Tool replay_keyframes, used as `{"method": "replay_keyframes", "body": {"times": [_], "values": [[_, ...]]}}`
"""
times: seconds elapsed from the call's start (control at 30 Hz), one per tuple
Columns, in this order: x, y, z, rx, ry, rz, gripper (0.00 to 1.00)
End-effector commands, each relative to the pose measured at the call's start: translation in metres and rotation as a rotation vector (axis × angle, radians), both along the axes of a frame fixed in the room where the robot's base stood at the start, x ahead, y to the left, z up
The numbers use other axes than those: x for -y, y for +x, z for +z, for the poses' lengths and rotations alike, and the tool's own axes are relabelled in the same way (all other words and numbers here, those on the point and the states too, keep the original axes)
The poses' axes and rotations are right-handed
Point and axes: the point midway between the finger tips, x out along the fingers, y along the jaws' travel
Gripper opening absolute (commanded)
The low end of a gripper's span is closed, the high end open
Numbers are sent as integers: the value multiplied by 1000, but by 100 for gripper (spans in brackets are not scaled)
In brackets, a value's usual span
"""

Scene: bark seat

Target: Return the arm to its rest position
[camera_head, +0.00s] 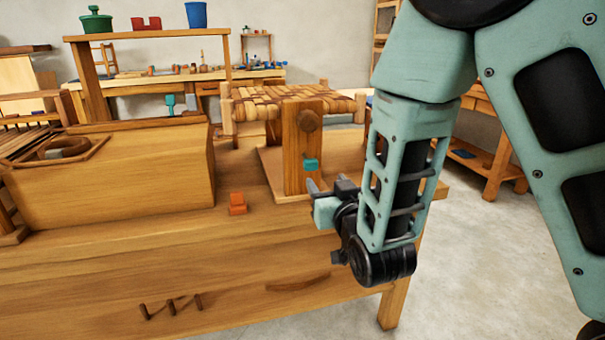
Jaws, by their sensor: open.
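My gripper (316,197) is at the end of my teal and black arm, near the right front of the wooden bench (150,262). It is open, and I see nothing between its fingers. It points left, just in front of a wooden stand (293,150) that has a small teal clip or block (310,165) on its upright. The gripper overlaps the stand's base in the picture, and I cannot tell how large the gap is. My upper arm fills the right side of the view.
A small orange block (237,204) lies on the bench left of my gripper. A woven bark seat (285,100) is behind the stand. A wooden box (120,180) fills the bench's left. A shelf (150,34) carries a green pot and blue cup. Floor (480,260) at right is clear.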

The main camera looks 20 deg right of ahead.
Motion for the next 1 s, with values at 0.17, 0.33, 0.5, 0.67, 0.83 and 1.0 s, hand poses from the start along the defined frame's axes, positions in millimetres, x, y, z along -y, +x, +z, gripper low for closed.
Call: {"method": "replay_keyframes", "body": {"times": [0.17,0.33,0.5,0.67,0.83,1.0], "values": [[-5,-1,-4,-44,14,15,53],[-33,-13,-24,-260,58,97,53],[-72,-52,-45,-554,61,235,53],[-98,-106,-55,-817,0,365,53],[-106,-173,-57,-1073,-129,481,53],[-94,-229,-53,-1269,-277,542,53]]}}
